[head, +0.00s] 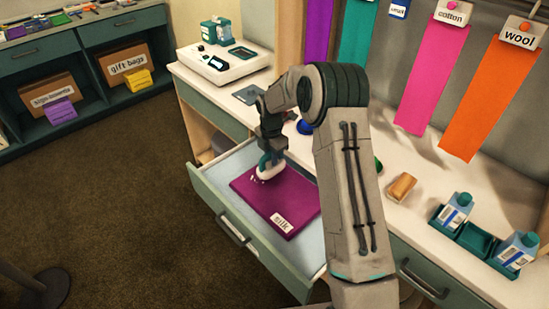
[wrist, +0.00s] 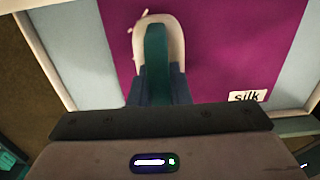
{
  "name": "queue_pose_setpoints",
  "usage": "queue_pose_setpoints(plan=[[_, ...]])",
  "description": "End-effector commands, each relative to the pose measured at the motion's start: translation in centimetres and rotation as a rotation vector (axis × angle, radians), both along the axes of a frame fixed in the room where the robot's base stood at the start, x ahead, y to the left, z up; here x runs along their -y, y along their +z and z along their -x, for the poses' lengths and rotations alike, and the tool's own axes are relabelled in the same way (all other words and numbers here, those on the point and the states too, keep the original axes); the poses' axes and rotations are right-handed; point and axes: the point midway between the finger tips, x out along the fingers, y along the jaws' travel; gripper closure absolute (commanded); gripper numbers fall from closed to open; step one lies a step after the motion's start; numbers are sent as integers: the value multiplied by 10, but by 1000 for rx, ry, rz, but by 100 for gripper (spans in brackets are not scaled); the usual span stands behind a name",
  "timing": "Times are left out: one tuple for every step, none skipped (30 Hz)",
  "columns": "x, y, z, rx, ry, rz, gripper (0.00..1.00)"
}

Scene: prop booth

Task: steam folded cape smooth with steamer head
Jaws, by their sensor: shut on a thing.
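The folded purple cape (head: 280,203) lies flat in an open drawer (head: 238,178), with a white "silk" label at its near corner. In the wrist view the cape (wrist: 225,45) fills most of the upper middle. My gripper (head: 268,155) is shut on the teal handle of the white steamer head (head: 268,171). The steamer head (wrist: 176,35) is over the far left part of the cape, with small white wisps beside it. I cannot tell whether it touches the cloth. The gripper's fingers hide part of the handle.
A white machine (head: 225,62) stands on the counter behind the drawer. A wooden block (head: 402,187) and a teal tray with cartons (head: 474,240) are on the counter at right. Pink (head: 433,78) and orange (head: 488,98) cloths hang behind. Open floor is at left.

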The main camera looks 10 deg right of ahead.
Motion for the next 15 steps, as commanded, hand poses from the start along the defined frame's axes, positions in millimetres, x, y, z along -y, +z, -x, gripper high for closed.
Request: queue_pose_setpoints(plan=[[-2,1,-3,1,0,-1,100],[-3,1,-4,2,0,-1,100],[-4,1,-6,2,1,-1,100],[-5,1,-7,2,1,-1,100],[-6,1,-8,2,1,0,100],[-7,1,-10,3,1,-1,100],[-8,1,-11,3,1,-1,100],[-8,1,-12,2,1,0,100],[-10,1,-13,1,1,-1,100],[-10,1,-14,1,1,-1,100],[-11,1,-16,2,2,-1,100],[-12,1,-17,2,2,-1,100],[-13,1,-18,2,2,-1,100],[-14,1,-19,2,2,0,100],[-14,1,-20,2,2,0,100]])
